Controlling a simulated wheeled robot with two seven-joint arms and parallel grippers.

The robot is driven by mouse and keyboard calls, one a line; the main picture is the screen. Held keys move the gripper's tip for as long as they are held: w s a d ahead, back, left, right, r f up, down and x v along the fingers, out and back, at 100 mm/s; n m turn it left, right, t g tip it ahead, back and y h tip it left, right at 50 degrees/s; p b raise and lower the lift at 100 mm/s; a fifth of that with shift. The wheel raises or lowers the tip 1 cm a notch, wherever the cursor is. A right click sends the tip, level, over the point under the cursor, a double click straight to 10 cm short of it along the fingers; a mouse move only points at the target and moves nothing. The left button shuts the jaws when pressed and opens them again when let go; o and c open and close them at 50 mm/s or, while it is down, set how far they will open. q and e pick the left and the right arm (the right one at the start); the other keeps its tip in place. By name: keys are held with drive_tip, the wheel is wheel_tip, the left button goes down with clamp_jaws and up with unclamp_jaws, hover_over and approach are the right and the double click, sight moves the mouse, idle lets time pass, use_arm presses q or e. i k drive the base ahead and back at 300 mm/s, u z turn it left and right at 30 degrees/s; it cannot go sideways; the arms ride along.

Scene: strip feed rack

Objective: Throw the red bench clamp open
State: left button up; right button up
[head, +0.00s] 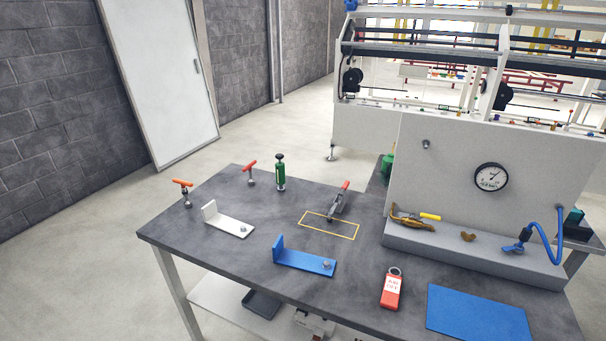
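The red bench clamp (339,203) stands on the dark grey workbench (200,262), behind its middle. It has a grey metal body and a red-tipped handle (346,185) that slants up and away to the right. Its front end is over the back edge of a yellow outlined rectangle (328,225). The clamp is small here, and I cannot tell whether it is closed or open. Neither of my grippers is in view.
An orange T-handle (182,182), a red T-handle (249,166) and a green bottle-like tool (281,173) stand left of the clamp. White (229,226) and blue (303,261) brackets lie in front. A grey gauge panel (450,160) rises on the right.

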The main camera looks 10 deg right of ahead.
sight(346, 184)
drive_tip(key=u, duration=0.25)
drive_tip(key=i, duration=0.9)
drive_tip(key=z, duration=0.15)
